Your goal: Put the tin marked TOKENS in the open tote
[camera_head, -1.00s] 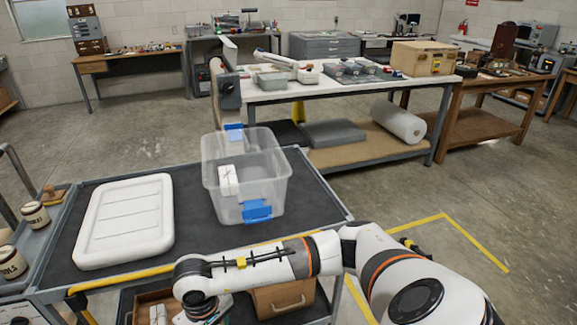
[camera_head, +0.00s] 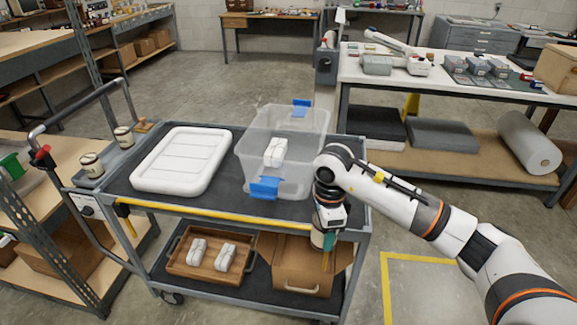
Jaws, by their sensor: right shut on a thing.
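The open tote (camera_head: 240,172) is a clear plastic box with blue latches, standing on the right part of the cart's top. A white object (camera_head: 275,152) shows inside or through its wall. My right gripper (camera_head: 325,238) points down at the cart's front right edge, in front of and lower than the tote. It is shut on a small cream thing (camera_head: 317,239), probably a tin, mostly hidden by the gripper; no marking is readable. Two cream tins with dark lids, a near one (camera_head: 90,166) and a far one (camera_head: 124,138), stand at the cart's left end; their labels are unreadable. My left gripper is out of view.
A white lid (camera_head: 182,160) lies flat left of the tote. The cart's lower shelf holds a wooden tray (camera_head: 180,268) with two white objects and a brown box (camera_head: 295,275). A white-topped bench (camera_head: 440,80) stands behind, right. Floor is free at right.

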